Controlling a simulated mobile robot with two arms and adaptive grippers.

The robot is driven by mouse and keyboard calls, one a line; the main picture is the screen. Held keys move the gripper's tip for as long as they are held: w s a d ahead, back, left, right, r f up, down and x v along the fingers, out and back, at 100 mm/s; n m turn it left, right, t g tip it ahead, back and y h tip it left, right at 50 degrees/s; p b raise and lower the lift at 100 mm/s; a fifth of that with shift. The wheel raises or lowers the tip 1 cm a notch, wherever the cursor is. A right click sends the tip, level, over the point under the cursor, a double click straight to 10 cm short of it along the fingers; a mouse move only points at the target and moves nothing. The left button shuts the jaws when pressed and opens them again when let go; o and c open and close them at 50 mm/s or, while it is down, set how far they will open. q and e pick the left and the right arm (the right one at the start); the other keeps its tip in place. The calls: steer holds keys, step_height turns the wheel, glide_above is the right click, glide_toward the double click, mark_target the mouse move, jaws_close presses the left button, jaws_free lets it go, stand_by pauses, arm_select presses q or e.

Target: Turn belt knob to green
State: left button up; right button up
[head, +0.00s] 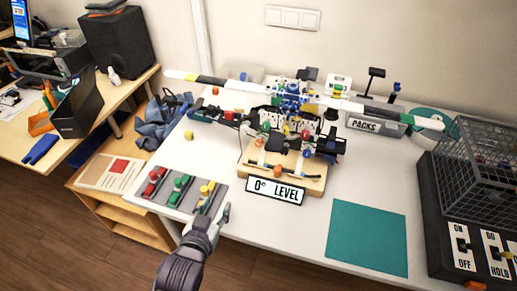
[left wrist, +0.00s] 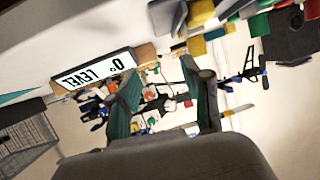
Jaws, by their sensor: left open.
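I cannot make out a belt knob with a green mark in either view. My left gripper (head: 208,222) is open and empty at the front table edge, just in front of the yellow blocks on the grey tray. In the left wrist view its two fingers (left wrist: 164,100) stand apart, with the drone rig behind them. My right gripper is not in view.
A grey tray (head: 136,190) holds red, green and yellow blocks. A drone rig on a wooden base (head: 312,186) with a "0° LEVEL" sign (head: 275,190) stands mid-table. A teal mat (head: 367,238) lies bare at the right, beside a wire cage (head: 485,150).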

mark_target(258, 145)
arm_select(q)
steer(key=w+d+r+m+t+h, duration=0.25)
steer(key=d+r+t, duration=0.2)
steer(key=d, duration=0.25)
steer(key=shift+n+g+h, duration=0.25)
steer(key=shift+n+g, duration=0.2)
steer(key=x, duration=0.9)
steer(key=p+x, duration=0.1)
steer(key=x, duration=0.4)
steer(key=shift+a+r, duration=0.2)
steer(key=shift+a, duration=0.1)
jaws_close()
